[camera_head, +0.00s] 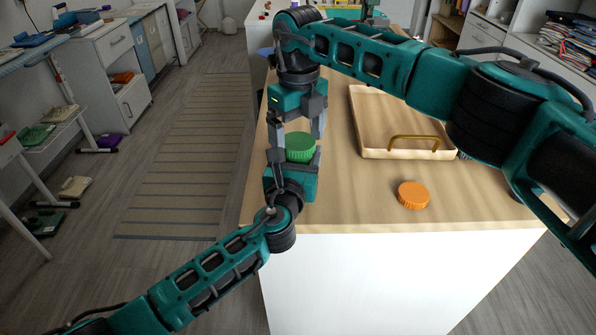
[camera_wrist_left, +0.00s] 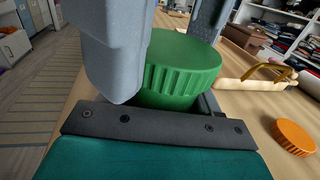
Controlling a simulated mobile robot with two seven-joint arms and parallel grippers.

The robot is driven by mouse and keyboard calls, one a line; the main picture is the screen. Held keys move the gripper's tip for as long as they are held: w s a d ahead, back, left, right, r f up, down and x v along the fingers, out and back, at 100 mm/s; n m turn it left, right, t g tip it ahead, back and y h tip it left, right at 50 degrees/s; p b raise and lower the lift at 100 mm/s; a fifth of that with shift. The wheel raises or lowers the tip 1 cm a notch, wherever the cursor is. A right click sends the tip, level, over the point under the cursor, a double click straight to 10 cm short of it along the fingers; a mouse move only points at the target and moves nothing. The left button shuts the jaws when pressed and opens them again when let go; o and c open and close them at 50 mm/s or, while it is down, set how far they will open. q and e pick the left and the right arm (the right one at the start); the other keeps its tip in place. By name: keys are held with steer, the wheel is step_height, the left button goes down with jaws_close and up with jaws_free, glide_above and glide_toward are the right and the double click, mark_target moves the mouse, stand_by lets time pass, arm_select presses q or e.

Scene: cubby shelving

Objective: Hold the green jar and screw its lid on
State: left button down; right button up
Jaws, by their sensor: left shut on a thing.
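The green jar (camera_wrist_left: 165,101) stands upright at the counter's left edge, mostly hidden under its ribbed green lid (camera_head: 300,147). The lid also shows in the left wrist view (camera_wrist_left: 185,62), resting on or just over the jar's top; I cannot tell how tightly it sits. My left gripper (camera_head: 291,181) is shut on the jar, low down. My right gripper (camera_head: 298,130) points down from above, with its grey fingers on opposite sides of the lid. I cannot tell whether both fingers touch it.
An orange lid (camera_head: 413,195) lies on the counter to the right, also in the left wrist view (camera_wrist_left: 294,137). A wooden tray (camera_head: 375,110) with a brass handle (camera_head: 415,138) is behind it. The counter (camera_head: 350,205) is clear near its front edge.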

steer(key=shift+r, duration=2.25)
steer(key=shift+c, duration=0.2)
step_height(320, 180, up, 4)
steer(key=n, duration=0.5)
steer(key=shift+f+n, duration=0.25)
steer(key=shift+n, duration=0.05)
steer(key=shift+f, duration=4.05)
steer(key=c, duration=1.1)
